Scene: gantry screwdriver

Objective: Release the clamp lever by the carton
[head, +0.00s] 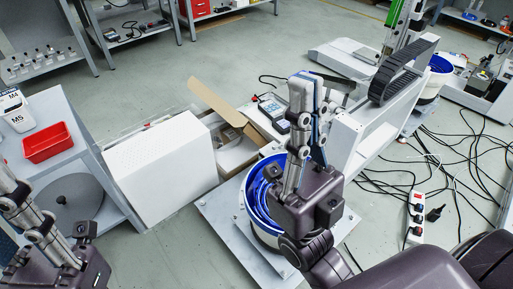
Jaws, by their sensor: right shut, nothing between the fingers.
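An open cardboard carton (236,157) stands behind the white panel box, with one brown flap (216,101) raised. My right gripper (306,82) is to the right of the carton, with its fingers closed together and pointing away from me, in front of the gantry beam. I cannot clearly make out the clamp lever; the gripper may cover it. My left gripper (8,190) is at the lower left, partly cut off by the picture edge, and its opening is unclear.
A white panel box (163,166) stands left of the carton. A blue-lined bowl feeder (257,203) sits on a plate under my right gripper. A black cable chain (404,70) runs along the gantry. Cables and a power strip (416,218) lie on the right floor. A red bin (47,142) is on the left bench.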

